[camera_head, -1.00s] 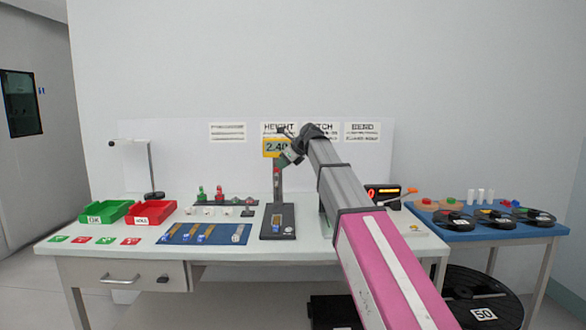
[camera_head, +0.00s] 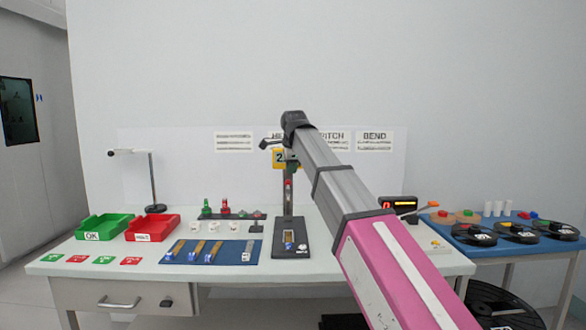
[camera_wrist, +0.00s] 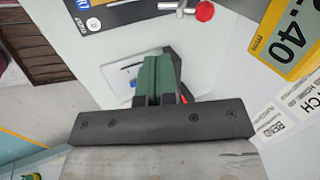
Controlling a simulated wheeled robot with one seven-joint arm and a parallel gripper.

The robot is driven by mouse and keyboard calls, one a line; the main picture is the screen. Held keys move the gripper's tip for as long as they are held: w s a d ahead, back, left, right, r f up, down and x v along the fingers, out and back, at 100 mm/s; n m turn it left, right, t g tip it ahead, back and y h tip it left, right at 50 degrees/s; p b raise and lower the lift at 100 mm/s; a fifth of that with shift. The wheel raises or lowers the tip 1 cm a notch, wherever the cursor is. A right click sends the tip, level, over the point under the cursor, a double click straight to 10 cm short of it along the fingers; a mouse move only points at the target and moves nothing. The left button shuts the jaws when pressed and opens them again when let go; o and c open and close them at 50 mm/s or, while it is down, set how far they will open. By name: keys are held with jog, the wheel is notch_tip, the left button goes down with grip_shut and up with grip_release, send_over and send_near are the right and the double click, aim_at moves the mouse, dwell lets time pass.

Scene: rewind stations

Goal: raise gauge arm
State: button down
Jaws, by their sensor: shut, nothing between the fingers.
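The height gauge stands on a dark base (camera_head: 291,238) near the middle of the table, with a grey upright column (camera_head: 288,200). Its yellow display (camera_head: 279,158) is partly hidden behind my arm in the head view. In the wrist view the yellow display (camera_wrist: 286,38) reads ".40" in part. A metal rod with a red ball knob (camera_wrist: 205,11) shows at the top edge there. My gripper (camera_wrist: 160,70) has green fingers, pressed together and empty. They are apart from the red knob in that picture. A small part sits on the gauge base.
A green bin (camera_head: 104,227) and a red bin (camera_head: 152,228) stand at the left of the table. A blue mat (camera_head: 212,252) with several strips lies beside the gauge. A lamp (camera_head: 153,180) stands behind the bins. A blue side table (camera_head: 500,245) with reels is at the right.

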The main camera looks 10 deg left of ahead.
aim_at(289, 188)
jog(key=w+f, duration=0.1)
jog(key=f, duration=0.1)
jog(key=w+a+f, duration=0.1)
jog(key=w+f, duration=0.1)
jog(key=w+a+f, duration=0.1)
jog(key=w+f, duration=0.1)
jog(key=shift+w+f, duration=0.15)
jog(key=shift+f, duration=0.2)
jog(key=shift+w+a, duration=0.25)
jog(key=shift+w, duration=0.35)
jog(key=w+a+r, duration=0.1)
jog(key=w+r, duration=0.1)
jog(key=w, duration=0.3)
jog(key=shift+w+a+r, duration=0.15)
jog(key=shift+w+r, duration=0.1)
